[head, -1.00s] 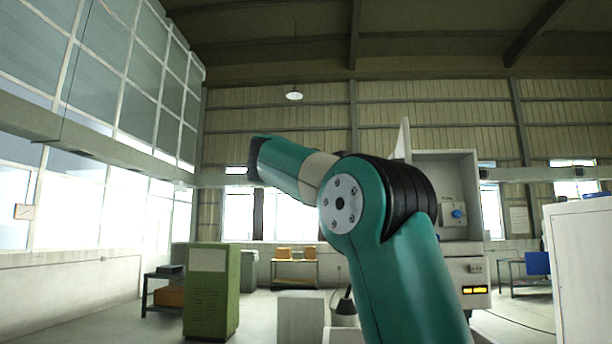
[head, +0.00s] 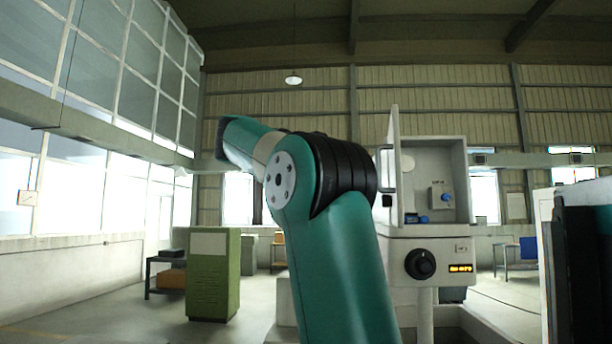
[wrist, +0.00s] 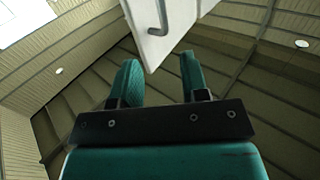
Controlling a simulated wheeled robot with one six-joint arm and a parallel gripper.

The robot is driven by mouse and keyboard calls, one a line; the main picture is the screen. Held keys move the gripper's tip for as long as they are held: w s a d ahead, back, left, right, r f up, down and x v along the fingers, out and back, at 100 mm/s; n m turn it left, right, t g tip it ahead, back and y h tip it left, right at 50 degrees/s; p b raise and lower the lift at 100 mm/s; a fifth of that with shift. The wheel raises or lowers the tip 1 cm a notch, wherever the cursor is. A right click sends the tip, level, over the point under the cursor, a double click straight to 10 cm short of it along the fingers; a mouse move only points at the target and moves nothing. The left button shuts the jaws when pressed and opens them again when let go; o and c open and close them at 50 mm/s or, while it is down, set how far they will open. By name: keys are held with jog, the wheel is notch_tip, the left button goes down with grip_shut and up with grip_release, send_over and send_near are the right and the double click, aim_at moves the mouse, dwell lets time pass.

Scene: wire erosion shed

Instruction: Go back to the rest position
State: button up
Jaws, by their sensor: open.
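My gripper (wrist: 161,85) shows in the wrist view with its two green fingers apart and nothing between them. It points up toward the roof. Beyond the fingertips is the white door (wrist: 165,25) with its grey handle; whether they touch I cannot tell. In the head view my green arm rises in the middle and bends to the left, and my gripper is not visible there. The white cabinet (head: 470,185) stands just right of my arm with its door (head: 393,150) open. Inside are a grey box with a blue knob (head: 447,197) and small blue items at the bottom.
A green cabinet (head: 213,275) and a dark side table (head: 165,275) stand on the left. A white and black machine (head: 580,260) is close at right.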

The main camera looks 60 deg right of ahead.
jog(key=w+a+f+n+t+y+b, duration=0.1)
jog(key=w+a+f+n+t+b, duration=0.15)
jog(key=w+f+n+t, duration=0.45)
jog(key=w+a+f+n+t+y+b, duration=0.1)
jog(key=w+a+f+n+t, duration=0.3)
jog(key=w, duration=0.5)
jog(key=w+a+f+n+t+y+b, duration=0.2)
jog(key=w+a+f+n+y, duration=0.25)
jog(key=a+f, duration=0.5)
jog(key=w+a+f+n+t+y+b, duration=0.25)
jog(key=a+f+y, duration=0.25)
jog(key=a+f, duration=0.4)
jog(key=s+a+f+n+g+y+b, duration=0.1)
jog(key=s+a+f+n+g+y, duration=0.2)
jog(key=a+f, duration=0.55)
jog(key=s+a+f+n+g+y+b, duration=0.15)
jog(key=s+a+f+n+y, duration=0.3)
jog(key=a+f, duration=0.45)
jog(key=s+a+f+n+g, duration=0.1)
jog(key=s+a+f, duration=0.1)
jog(key=s, duration=0.3)
jog(key=s+a+f+n+g+y+b, duration=0.1)
jog(key=s+a+f+g, duration=0.1)
jog(key=s, duration=0.4)
jog(key=s+a+f+n+g+y+b, duration=0.1)
jog(key=s+a+f, duration=0.2)
jog(key=s+a, duration=0.2)
jog(key=shift+s+a+f+n+g, duration=0.3)
jog(key=shift+s+n+g, duration=0.05)
jog(key=shift+s+g, duration=0.1)
